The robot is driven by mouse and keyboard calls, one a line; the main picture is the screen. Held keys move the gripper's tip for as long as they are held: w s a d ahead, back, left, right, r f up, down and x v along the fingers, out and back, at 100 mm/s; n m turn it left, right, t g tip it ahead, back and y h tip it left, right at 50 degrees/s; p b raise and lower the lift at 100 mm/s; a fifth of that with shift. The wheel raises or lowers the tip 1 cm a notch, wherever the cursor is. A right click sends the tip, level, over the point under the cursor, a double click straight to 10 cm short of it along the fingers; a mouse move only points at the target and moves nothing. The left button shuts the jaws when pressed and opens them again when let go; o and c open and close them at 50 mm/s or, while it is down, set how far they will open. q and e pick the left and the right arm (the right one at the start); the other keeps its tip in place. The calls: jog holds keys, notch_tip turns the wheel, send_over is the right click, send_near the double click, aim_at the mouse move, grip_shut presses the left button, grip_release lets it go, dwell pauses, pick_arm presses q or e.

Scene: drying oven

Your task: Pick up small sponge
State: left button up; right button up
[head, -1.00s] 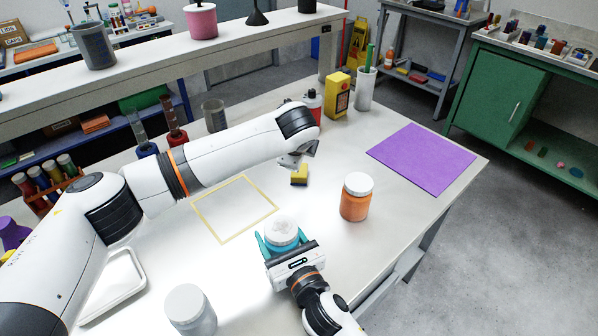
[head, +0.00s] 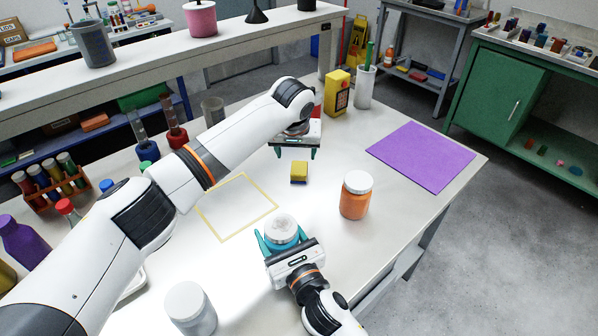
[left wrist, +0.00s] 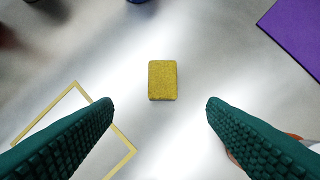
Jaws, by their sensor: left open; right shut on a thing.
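The small sponge (head: 299,172), yellow on top with a dark blue lower side, lies on the white table near its middle. In the left wrist view its yellow top (left wrist: 162,80) shows centred beyond the spread fingers. My left gripper (head: 294,154) is open and empty, pointing down above and just behind the sponge, not touching it.
An orange jar with a white lid (head: 356,196) stands right of the sponge. A yellow outlined square (head: 226,235) lies left, a purple mat (head: 422,157) right. A yellow box (head: 337,93) and a white cup (head: 365,88) stand behind. A white-lidded jar (head: 190,307) is at the front.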

pick_arm(q)
send_over(299, 170)
jog(key=s, duration=0.2)
jog(key=f, duration=0.5)
jog(key=shift+a+f, duration=0.1)
jog(key=shift+a, duration=0.25)
jog(key=shift+d+x, duration=0.25)
jog(key=shift+x, duration=1.25)
jog(key=shift+w+f, duration=0.3)
jog(key=shift+f, duration=0.3)
jog(key=c, duration=1.1)
jog(key=shift+c, duration=0.2)
